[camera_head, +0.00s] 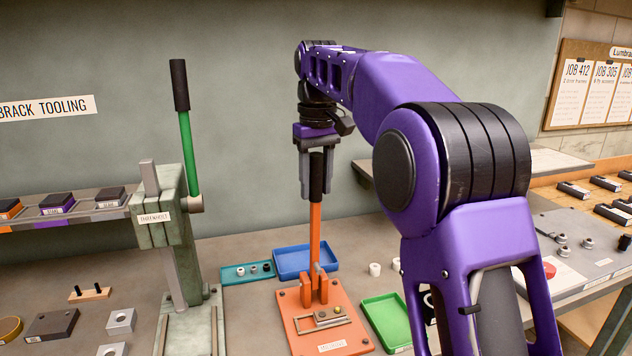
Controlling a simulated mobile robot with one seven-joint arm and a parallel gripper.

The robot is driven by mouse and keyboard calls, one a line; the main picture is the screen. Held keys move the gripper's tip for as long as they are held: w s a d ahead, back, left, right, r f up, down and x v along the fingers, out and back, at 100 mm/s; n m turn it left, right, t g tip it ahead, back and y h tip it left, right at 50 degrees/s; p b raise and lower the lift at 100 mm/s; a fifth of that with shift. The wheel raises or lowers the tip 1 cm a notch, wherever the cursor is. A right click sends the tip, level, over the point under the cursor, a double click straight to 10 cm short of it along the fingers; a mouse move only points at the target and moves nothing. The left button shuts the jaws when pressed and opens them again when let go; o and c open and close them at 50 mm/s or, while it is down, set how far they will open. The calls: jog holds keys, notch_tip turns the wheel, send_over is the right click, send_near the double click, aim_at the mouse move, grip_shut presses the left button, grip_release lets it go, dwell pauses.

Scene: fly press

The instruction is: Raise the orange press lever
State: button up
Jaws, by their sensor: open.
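The orange press lever (315,238) stands nearly upright, rising from a pivot on an orange base plate (295,335) on the bench. It has a black grip (316,178) at its top. My gripper (317,190) points down from above, with its grey fingers around the sides of the black grip. The jaws are open. Whether a finger touches the grip cannot be told from this angle. The upper end of the grip lies close under the gripper's palm.
A green press (165,205) with a green black-handled lever (188,150) stands to the left. Behind the orange base are a teal tray (230,277) and a blue tray (303,262); a green tray (383,318) lies to its right. My arm covers the right middle.

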jog(key=shift+o, duration=1)
jog(key=shift+r, duration=0.15)
jog(key=shift+s+r, duration=0.2)
jog(key=shift+r, duration=3.4)
